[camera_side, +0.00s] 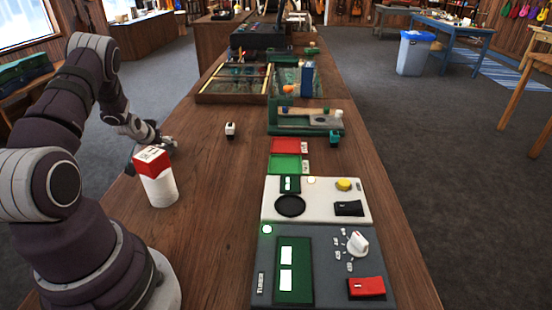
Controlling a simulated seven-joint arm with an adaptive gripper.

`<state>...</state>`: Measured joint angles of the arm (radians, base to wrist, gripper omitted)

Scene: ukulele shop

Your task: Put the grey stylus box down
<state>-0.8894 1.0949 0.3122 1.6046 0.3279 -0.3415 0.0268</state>
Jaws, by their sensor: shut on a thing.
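My gripper (160,146) is at the left side of the wooden bench, low over its edge and behind a red-and-white canister. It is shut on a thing. The grey stylus box cannot be told apart clearly from the dark grey fingers, and the canister covers part of this spot. Whether the held thing touches the bench cannot be told.
The red-and-white canister (158,180) stands close in front of my gripper. A small white-and-black block (230,130) stands to the right. Panels with a knob (358,243) and a yellow button (344,184) fill the right side. Bare wood (215,200) lies between.

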